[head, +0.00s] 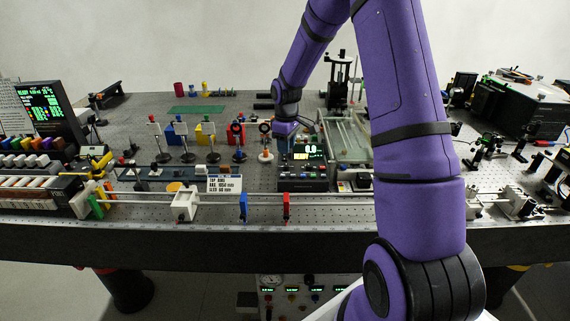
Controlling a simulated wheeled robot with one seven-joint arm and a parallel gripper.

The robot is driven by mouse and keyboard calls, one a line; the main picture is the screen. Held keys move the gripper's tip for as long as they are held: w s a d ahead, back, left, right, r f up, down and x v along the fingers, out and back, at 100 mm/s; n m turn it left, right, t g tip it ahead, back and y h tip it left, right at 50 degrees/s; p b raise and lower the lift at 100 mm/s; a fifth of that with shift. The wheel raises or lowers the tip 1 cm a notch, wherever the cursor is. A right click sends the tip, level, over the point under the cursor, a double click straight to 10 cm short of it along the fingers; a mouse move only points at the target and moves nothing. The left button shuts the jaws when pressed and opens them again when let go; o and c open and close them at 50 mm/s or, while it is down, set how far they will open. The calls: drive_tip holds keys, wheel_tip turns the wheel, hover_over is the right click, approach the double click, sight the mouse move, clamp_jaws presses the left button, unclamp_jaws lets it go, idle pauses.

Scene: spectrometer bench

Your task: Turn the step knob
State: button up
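My purple arm reaches over the bench, and its end, my gripper (284,143), points down near the left side of a dark instrument box (303,180). The box has a lit display (311,150) with pale digits, and a row of small controls along its front. I cannot tell which of these small controls is the step knob. The fingers are too small and dark to show whether they are open or shut, or whether they touch anything.
Several optic posts (213,155) stand left of my gripper. A printed white card (225,184) and a long rail (335,200) with blue (243,207) and red (286,206) plates lie in front. A glass-topped unit (347,135) is to the right, partly behind my arm.

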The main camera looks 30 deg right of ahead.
sight(286, 165)
wheel_tip(286, 165, down, 7)
drive_tip(key=shift+f, duration=0.1)
idle(0.4)
clamp_jaws()
